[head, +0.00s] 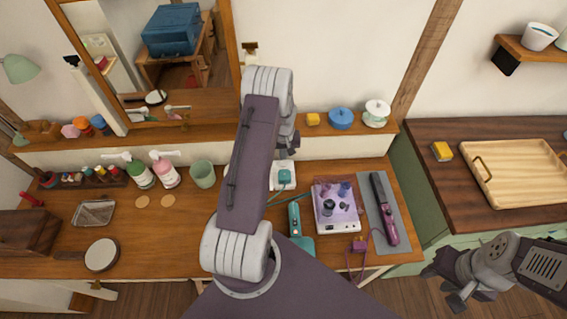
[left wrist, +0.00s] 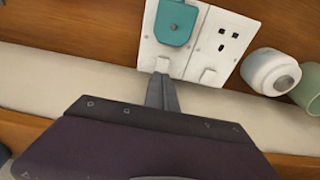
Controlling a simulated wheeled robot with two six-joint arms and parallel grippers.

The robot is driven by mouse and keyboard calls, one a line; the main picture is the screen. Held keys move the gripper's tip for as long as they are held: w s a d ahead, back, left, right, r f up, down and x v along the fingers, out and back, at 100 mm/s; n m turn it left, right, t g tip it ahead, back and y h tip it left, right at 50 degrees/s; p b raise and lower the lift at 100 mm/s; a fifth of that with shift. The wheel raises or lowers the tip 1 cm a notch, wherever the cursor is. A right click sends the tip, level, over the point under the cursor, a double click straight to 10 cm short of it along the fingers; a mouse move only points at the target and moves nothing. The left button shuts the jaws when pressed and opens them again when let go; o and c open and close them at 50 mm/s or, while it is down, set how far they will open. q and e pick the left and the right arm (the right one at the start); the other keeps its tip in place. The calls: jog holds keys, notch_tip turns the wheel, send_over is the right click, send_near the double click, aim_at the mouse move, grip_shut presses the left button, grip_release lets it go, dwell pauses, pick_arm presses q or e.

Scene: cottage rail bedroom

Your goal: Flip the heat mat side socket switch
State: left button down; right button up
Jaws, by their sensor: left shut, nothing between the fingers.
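A white double socket (left wrist: 196,42) fills the top of the left wrist view; it also shows in the head view (head: 291,182), partly behind my arm. A teal plug (left wrist: 175,22) sits in one outlet; the other outlet is empty. Each outlet has a white switch: one under the plug (left wrist: 163,65) and one under the empty outlet (left wrist: 208,77). My left gripper (left wrist: 161,79) is shut and empty, its tips at the plug-side switch. I cannot tell whether they touch it. The switch positions are unclear. My right gripper (head: 444,288) looks open and empty, away from the socket.
A purple plug (head: 358,245) lies loose nearby. Bottles and a green cup (head: 203,174) stand left. A ledge runs behind.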

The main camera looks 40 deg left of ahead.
aim_at(283, 162)
pick_arm(q)
jog(key=shift+f+b, duration=0.6)
jog(key=shift+f, duration=0.15)
dwell(0.8)
jog(key=shift+s, duration=0.1)
notch_tip(283, 162, up, 7)
jog(key=p, duration=0.5)
dwell(0.4)
